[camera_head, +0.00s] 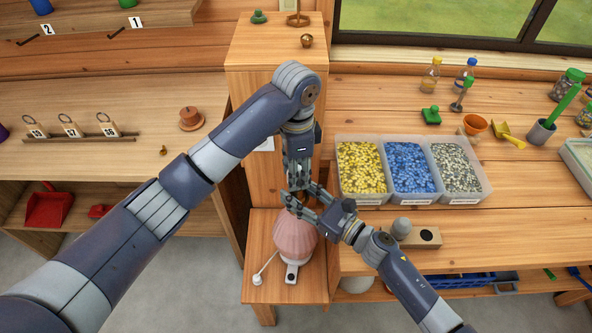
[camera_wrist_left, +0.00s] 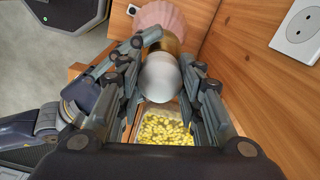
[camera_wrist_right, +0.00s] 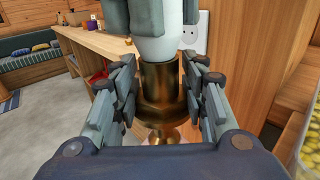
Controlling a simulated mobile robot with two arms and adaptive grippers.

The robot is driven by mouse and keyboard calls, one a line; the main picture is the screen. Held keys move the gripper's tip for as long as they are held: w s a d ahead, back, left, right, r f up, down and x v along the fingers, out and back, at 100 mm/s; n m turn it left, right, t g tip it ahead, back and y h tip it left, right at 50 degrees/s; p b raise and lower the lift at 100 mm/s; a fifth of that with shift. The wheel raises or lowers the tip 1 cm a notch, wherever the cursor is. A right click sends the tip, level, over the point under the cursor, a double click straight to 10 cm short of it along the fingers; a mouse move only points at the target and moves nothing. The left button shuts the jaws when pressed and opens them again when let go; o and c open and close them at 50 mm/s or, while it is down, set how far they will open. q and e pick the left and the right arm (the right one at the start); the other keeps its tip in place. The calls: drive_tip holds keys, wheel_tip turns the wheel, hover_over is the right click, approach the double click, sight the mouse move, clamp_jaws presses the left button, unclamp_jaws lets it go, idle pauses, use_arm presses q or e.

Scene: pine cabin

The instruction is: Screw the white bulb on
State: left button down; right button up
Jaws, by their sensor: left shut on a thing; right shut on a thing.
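The white bulb (camera_wrist_left: 160,78) is between the fingers of my left gripper (camera_head: 300,188), which is shut on it from above. In the right wrist view the bulb (camera_wrist_right: 158,45) meets the top of the brass lamp socket (camera_wrist_right: 160,85); how deep it sits is hidden. My right gripper (camera_head: 306,205) is shut on the socket from the side, just below the left fingers. The lamp's pink pleated part (camera_head: 295,237) shows below the grippers in the head view. The bulb and socket are hidden there by my grippers.
The lamp is over a low wooden stand (camera_head: 258,230), with a white switch box (camera_head: 291,272) in front. A wooden block (camera_head: 420,237) with a grey ball-shaped piece is on the right bench. Bins of yellow (camera_head: 362,168), blue (camera_head: 408,167) and grey (camera_head: 456,165) pieces stand close behind.

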use_arm(q)
drive_tip(key=shift+w+a, duration=0.1)
drive_tip(key=shift+w, duration=0.05)
drive_tip(key=c, duration=1.3)
unclamp_jaws()
drive_tip(key=shift+s, duration=0.25)
drive_tip(key=n, duration=0.6)
drive_tip(key=shift+d, duration=0.3)
drive_tip(key=n, duration=0.5)
drive_tip(key=shift+a, duration=0.1)
clamp_jaws()
drive_tip(key=shift+m, duration=1.6)
drive_tip(key=shift+o, duration=1.5)
unclamp_jaws()
